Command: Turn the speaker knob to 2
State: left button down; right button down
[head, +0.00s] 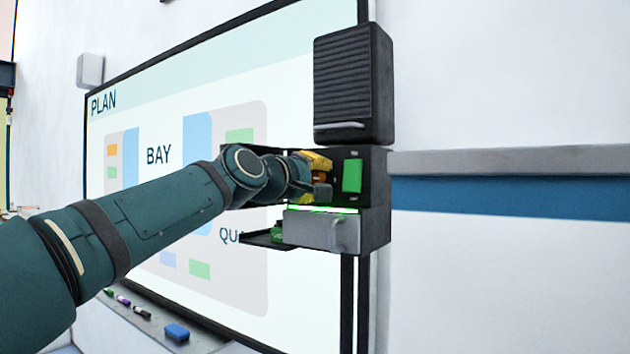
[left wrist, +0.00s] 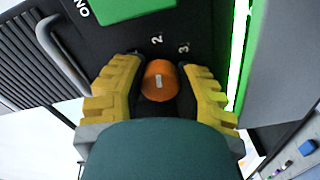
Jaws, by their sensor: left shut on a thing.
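The speaker (head: 354,85) is a dark ribbed box on the wall at the edge of the board. Below it is a black control panel (head: 374,195) with an orange knob (head: 319,176). My left gripper (head: 318,172) has yellow fingers and reaches the panel from the left. In the left wrist view its fingers (left wrist: 160,88) are shut on the orange knob (left wrist: 164,92), one on each side. The knob has a short white mark on its face. The digits 2 (left wrist: 156,40) and 3 (left wrist: 183,48) show beside it; I cannot tell which number the mark meets. My right gripper is out of view.
A large green switch (head: 352,175) is right of the knob, with ON lettered near it in the wrist view. A planning board (head: 165,130) stands behind my arm.

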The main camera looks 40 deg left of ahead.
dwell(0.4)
pick_arm(q)
jog(key=c, duration=0.9)
grip_release()
